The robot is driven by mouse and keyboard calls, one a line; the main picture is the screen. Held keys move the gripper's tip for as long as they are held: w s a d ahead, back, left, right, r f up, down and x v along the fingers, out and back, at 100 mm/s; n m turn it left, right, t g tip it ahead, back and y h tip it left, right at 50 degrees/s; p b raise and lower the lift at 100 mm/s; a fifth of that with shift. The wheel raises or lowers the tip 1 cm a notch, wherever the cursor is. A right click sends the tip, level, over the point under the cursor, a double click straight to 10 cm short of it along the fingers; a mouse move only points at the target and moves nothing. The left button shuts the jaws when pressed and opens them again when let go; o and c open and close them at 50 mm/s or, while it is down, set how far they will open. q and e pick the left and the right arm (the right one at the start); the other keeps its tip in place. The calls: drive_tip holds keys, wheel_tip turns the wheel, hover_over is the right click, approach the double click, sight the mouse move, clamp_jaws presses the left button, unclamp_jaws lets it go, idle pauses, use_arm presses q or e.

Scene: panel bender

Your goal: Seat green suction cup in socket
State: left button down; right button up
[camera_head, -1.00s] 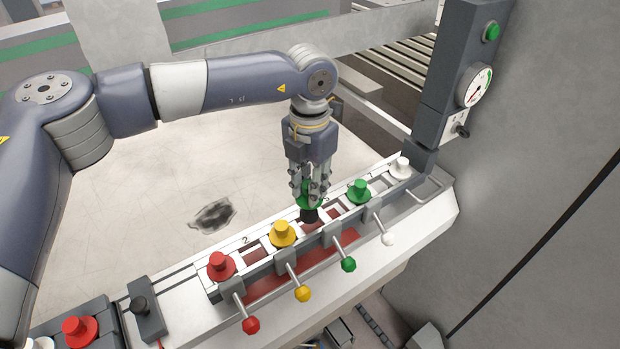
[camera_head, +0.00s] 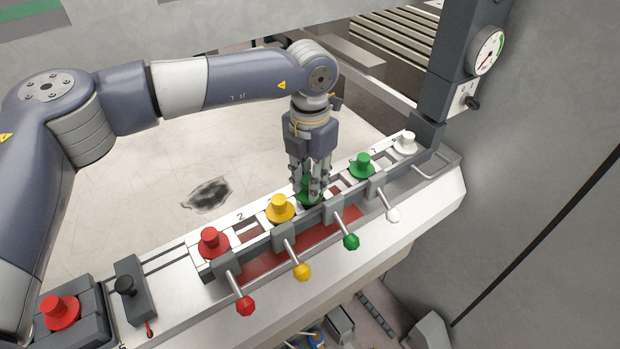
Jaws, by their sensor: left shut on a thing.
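My left gripper (camera_head: 311,192) points down at the white rail and is shut on a green suction cup (camera_head: 306,187), mostly hidden by the fingers. The held cup is at the rail, between the yellow cup (camera_head: 280,208) and another green cup (camera_head: 362,165). Its dark lower part is barely visible, and I cannot tell whether it rests in the socket or just above it. A lever with a green knob (camera_head: 351,242) stands in front of this spot. My right gripper is not in view.
A red cup (camera_head: 210,242) and a white cup (camera_head: 405,143) also sit on the rail. Levers with red (camera_head: 244,306), yellow (camera_head: 302,271) and white (camera_head: 393,215) knobs stick out in front. A post with a pressure gauge (camera_head: 487,50) stands at the right end.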

use_arm(q)
drive_tip(key=c, duration=1.3)
unclamp_jaws()
drive_tip(key=shift+r, duration=0.15)
wheel_tip(320, 180, up, 12)
